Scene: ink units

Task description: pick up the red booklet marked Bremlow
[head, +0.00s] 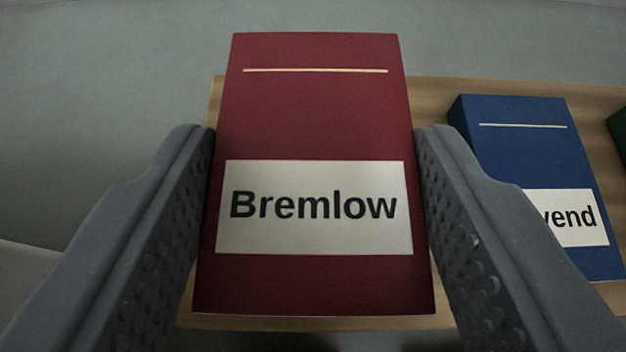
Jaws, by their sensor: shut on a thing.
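The red booklet marked Bremlow (315,115) is in the middle of the head view, its label facing me and its top edge away from me. My gripper (315,150) has one grey finger against each side of it and is shut on it. The booklet covers part of the wooden board behind it. I cannot tell for sure whether it is clear of the board.
A blue booklet (525,155) lies to the right on the wooden board (430,92), its label partly hidden by my right finger and reading "vend". A green thing (621,130) shows at the right edge. The grey surface (110,70) at the left is bare.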

